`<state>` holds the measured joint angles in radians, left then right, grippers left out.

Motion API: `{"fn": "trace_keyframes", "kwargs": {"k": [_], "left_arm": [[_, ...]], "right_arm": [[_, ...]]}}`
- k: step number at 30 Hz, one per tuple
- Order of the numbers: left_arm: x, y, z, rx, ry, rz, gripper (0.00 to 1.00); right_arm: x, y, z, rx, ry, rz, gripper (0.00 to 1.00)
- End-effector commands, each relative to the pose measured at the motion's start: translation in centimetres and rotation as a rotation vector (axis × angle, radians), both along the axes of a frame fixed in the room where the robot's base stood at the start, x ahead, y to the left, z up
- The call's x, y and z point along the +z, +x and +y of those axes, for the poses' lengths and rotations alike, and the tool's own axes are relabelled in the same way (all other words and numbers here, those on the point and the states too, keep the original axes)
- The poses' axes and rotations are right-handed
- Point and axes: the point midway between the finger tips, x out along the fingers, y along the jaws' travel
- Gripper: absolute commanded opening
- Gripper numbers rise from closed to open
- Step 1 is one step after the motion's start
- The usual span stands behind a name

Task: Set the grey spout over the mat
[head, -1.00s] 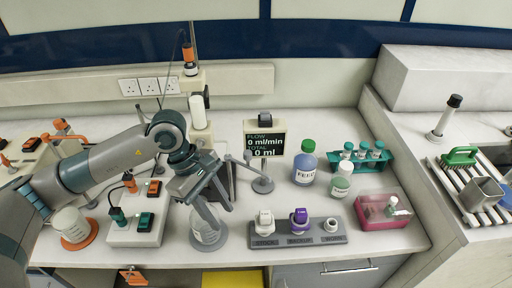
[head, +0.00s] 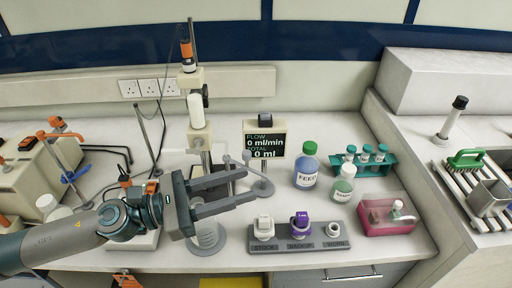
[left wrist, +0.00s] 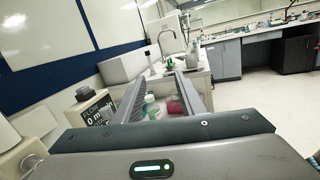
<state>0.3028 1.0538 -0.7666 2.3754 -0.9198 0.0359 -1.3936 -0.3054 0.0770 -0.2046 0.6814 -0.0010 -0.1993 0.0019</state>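The grey spout (head: 237,165) looks like a thin jointed arm on a post with a round grey base, left of the flow display. A clear conical flask (head: 207,235) stands near the front edge on what looks like a round grey mat (head: 222,241); my left gripper hides part of both. My left gripper (head: 250,186) is open and empty, lying level with its fingers pointing right, their tips by the spout's post in the head view. My right gripper is out of view.
The flow display (head: 264,142) stands behind the spout. A grey tray (head: 300,245) with several white and purple pieces lies at front right. A FEED bottle (head: 306,165), a sample bottle (head: 343,183), a teal tube rack (head: 385,166) and a pink box (head: 372,222) stand further right.

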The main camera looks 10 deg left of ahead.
Motion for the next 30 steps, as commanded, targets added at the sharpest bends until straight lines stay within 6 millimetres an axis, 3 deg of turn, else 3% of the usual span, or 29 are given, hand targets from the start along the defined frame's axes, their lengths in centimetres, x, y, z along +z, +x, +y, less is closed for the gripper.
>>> {"fn": "trace_keyframes", "kwargs": {"k": [6, 12, 30], "left_arm": [[-2.2, 2.7, 4.9, 0.285, -0.037, 0.081, 0.37], [-3.9, 3.7, 7.8, 0.435, -0.021, 0.131, 0.37], [-4.1, 4.2, 8.3, 0.464, -0.017, 0.141, 0.37]], "right_arm": [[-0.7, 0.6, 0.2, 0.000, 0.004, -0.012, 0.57], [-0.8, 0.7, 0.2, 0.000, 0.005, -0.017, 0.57], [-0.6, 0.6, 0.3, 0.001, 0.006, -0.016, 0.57]]}}
